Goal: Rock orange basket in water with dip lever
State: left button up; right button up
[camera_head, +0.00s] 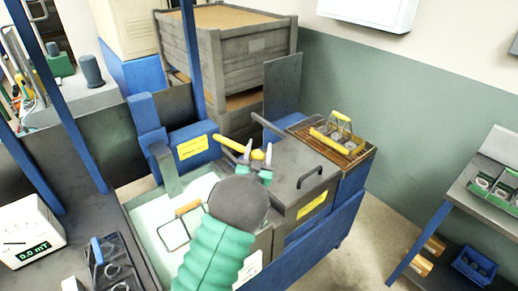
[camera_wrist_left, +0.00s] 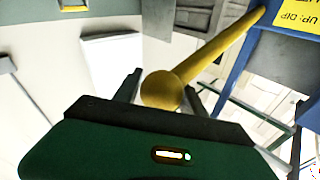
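A yellow dip lever (camera_head: 229,144) sticks out from a blue post on the tank's far side; its ball end also shows in the left wrist view (camera_wrist_left: 160,90). My left gripper (camera_head: 258,151) is at that ball, one finger on each side. Whether the fingers press on it is unclear. A wire frame with an orange handle (camera_head: 188,207), seemingly the orange basket, is at the pale tank (camera_head: 150,213). My left forearm hides part of the tank, and any basket body below is not clear. My right gripper is not in view.
A yellow label (camera_head: 193,147) is on the blue post; part of it reads "UP: DIP" in the left wrist view. A grey lid with a handle (camera_head: 311,176) is right of the gripper. A yellow-handled basket (camera_head: 338,134) sits on a rack behind.

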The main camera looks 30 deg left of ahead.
pick_arm(q)
jog(key=o, duration=0.3)
jog(key=shift+w+a+f, duration=0.1)
jog(key=shift+w+a, duration=0.05)
jog(key=b+v, duration=0.3)
jog(key=v, duration=1.4)
jog(key=shift+f, duration=0.15)
jog(key=shift+w, duration=0.1)
jog(key=shift+c, duration=0.5)
